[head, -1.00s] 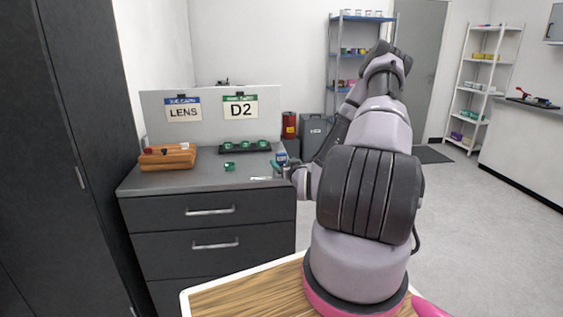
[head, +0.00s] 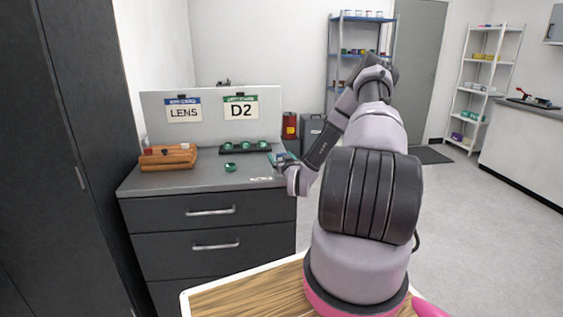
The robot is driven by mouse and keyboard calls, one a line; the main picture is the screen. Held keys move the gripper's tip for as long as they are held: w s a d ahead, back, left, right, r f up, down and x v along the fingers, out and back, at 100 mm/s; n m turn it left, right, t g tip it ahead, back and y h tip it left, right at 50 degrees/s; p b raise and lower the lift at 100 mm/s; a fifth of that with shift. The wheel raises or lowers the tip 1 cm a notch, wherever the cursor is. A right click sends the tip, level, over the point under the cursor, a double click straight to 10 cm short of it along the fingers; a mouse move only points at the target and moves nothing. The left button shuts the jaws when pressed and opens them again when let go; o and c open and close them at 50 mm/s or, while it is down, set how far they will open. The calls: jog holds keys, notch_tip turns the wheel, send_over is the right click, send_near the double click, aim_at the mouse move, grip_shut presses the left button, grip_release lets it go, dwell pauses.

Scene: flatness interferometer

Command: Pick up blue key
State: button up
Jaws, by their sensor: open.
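My gripper (head: 280,160) is at the right end of the grey counter top, near its edge. It is open, though its fingers are small and hard to make out. No blue key can be made out for certain. A small blue patch shows among the fingers, and I cannot tell whether it is a separate object or part of the gripper. The gripper and wrist cover the right end of the counter top.
The drawer cabinet (head: 212,240) carries a wooden block (head: 168,158), a dark tray of green-topped pieces (head: 245,148), a loose green piece (head: 230,167) and small pale items (head: 261,179).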

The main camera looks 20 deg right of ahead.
jog(key=shift+w+d, duration=0.15)
jog(key=shift+w, duration=0.6)
grip_shut()
jog(key=shift+r, duration=0.1)
